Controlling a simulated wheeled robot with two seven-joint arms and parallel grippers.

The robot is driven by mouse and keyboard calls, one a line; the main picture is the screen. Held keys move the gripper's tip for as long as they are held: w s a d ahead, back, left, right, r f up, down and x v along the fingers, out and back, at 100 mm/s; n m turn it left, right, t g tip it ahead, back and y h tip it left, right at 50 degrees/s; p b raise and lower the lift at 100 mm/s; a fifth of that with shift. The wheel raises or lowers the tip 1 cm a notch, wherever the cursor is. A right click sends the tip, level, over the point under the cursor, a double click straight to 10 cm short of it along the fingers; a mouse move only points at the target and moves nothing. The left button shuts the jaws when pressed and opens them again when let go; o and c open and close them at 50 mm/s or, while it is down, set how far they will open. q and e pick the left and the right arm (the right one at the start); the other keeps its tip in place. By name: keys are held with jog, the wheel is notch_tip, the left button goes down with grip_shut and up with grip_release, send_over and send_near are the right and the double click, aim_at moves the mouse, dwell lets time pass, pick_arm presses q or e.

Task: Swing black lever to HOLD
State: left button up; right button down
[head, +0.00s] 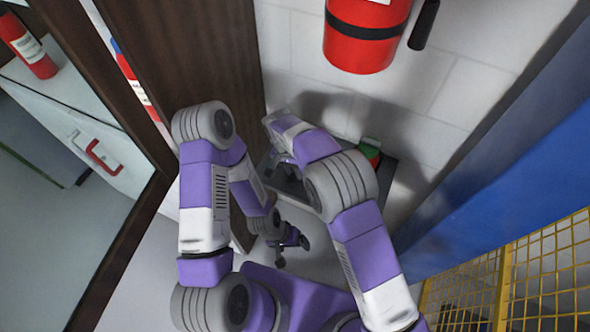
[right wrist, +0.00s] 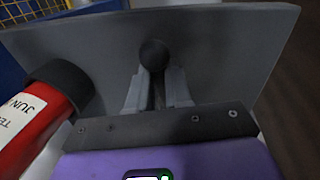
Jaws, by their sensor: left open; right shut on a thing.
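The black lever (right wrist: 153,54) shows in the right wrist view as a dark round knob on a short shaft, in front of a grey plate (right wrist: 225,45). My right gripper (right wrist: 157,82) is shut on the lever's shaft, just below the knob, with one light grey finger on each side. In the head view the lever is hidden behind my right arm, and the plate (head: 291,187) shows partly at the wall. No HOLD marking is readable in either view. My left gripper (head: 292,252) is open and empty, low in the middle of the head view, apart from the plate.
A red cylinder with a dark cap and white label (right wrist: 42,118) is close left of my right gripper. A red fire extinguisher (head: 365,38) is on the white block wall above. A brown door (head: 185,60) stands left; a blue panel (head: 510,150) and yellow mesh (head: 545,265) stand right.

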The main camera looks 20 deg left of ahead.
jog(key=c, duration=1.1)
grip_release()
jog(key=shift+o, duration=0.2)
notch_tip(320, 180, up, 8)
jog(key=a+p, duration=0.1)
jog(key=shift+a+f+p, duration=0.2)
jog(key=shift+f+p, duration=0.05)
jog(key=shift+p, duration=0.05)
